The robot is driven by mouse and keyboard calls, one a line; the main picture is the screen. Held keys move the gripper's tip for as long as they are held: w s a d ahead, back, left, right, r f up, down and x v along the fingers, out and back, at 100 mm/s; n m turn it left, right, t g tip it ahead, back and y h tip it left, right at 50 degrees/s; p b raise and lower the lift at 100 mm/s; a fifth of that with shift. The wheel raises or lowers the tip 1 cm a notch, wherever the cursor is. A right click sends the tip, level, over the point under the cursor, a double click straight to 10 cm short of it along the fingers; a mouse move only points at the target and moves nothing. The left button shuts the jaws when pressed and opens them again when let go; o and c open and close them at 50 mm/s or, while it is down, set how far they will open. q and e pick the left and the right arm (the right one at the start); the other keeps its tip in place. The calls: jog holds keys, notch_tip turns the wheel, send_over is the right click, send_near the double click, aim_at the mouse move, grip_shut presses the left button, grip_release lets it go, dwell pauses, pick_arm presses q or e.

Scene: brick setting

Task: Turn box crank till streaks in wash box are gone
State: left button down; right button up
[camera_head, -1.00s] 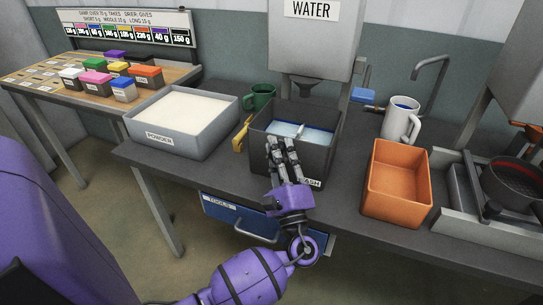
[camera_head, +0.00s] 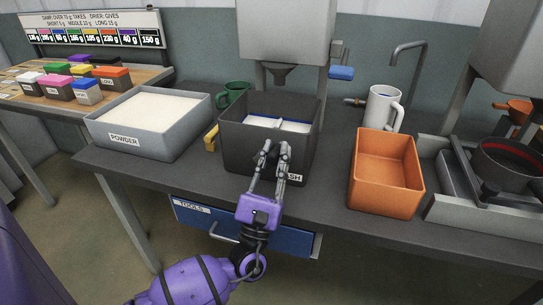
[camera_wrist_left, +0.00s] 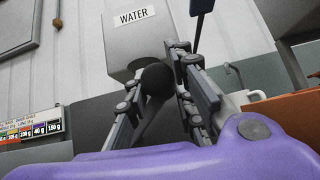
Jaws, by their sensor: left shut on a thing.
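The dark grey wash box (camera_head: 231,150) stands at the front edge of the bench, its label partly covered by my left gripper. Pale bluish water (camera_head: 265,121) shows inside, with a light bar across it; I cannot make out whether streaks are in it. My left gripper (camera_head: 271,152) is at the box's front wall, fingertips near the rim. In the left wrist view its fingers are closed around a dark round knob (camera_wrist_left: 157,80), seemingly the crank's. The rest of the crank is hidden by the fingers. My right gripper is in neither view.
A powder tray (camera_head: 122,148) and green mug (camera_head: 235,90) stand left of the wash box, with a yellow handle (camera_head: 211,138) beside it. An orange bin (camera_head: 385,190) and white mug (camera_head: 383,107) stand right. The water tank (camera_head: 284,45) hangs behind.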

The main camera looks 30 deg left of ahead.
pick_arm(q)
jog(key=shift+w+d+f+m+h+b, duration=0.15)
jog(key=shift+f+m+h+b, duration=0.1)
jog(key=shift+m+h, duration=0.5)
jog(key=shift+s+d+f+m+h+b, duration=0.1)
jog(key=shift+f+m+h+b, duration=0.1)
jog(key=shift+m+h, duration=0.55)
jog(key=c, duration=1.5)
grip_release()
jog(key=shift+r, duration=0.1)
jog(key=v, duration=1.2)
